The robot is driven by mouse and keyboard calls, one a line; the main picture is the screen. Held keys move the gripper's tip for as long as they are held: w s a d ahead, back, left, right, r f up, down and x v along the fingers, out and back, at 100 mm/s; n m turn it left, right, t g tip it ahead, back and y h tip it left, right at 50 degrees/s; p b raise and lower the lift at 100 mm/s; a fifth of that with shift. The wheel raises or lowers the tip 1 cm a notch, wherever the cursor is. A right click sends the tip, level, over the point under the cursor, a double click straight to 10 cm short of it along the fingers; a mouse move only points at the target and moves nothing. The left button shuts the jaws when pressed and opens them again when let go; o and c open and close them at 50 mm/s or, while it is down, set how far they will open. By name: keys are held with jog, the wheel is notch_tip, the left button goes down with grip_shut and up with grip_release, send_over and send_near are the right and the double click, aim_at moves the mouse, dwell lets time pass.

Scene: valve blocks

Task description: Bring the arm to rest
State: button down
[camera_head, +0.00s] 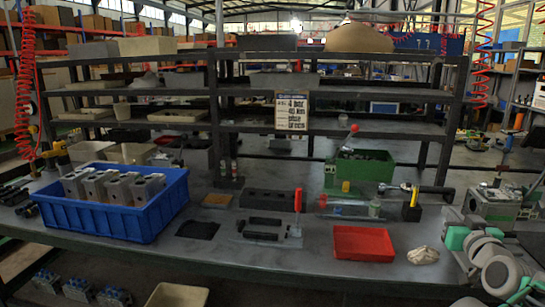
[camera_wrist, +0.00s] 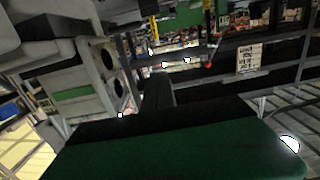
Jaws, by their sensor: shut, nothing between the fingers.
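My arm (camera_head: 492,258), grey and white with green parts, is folded at the lower right of the head view, beside the bench's right end. My gripper (camera_wrist: 157,92) shows in the wrist view as a dark shape rising from a dark green body. It is shut and empty, and no object touches it there. In the head view I cannot make out its fingertips.
A blue crate (camera_head: 116,222) with several grey valve blocks (camera_head: 103,186) stands on the bench's left. A red tray (camera_head: 363,243) and a crumpled white cloth (camera_head: 423,255) lie near the front edge, left of my arm. A green box (camera_head: 358,168) stands farther back.

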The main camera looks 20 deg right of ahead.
jog(key=w+a+n+g+y+p, duration=0.25)
jog(key=w+a+p, duration=0.3)
jog(key=a, duration=0.75)
jog(key=w+a+n+g+y+p, duration=0.15)
jog(key=w+a+y+p, duration=0.45)
jog(key=a, duration=0.8)
jog(key=s+a+g+p, duration=0.4)
jog(key=a, duration=0.9)
jog(key=s+a+n+g+p, duration=0.1)
jog(key=s+a+g+p, duration=0.2)
jog(key=s+a, duration=0.5)
jog(key=s+g, duration=0.1)
jog(key=s, duration=0.3)
jog(key=shift+a+f+p, duration=0.25)
jog(key=shift+f+p, duration=0.1)
jog(key=shift+p, duration=0.05)
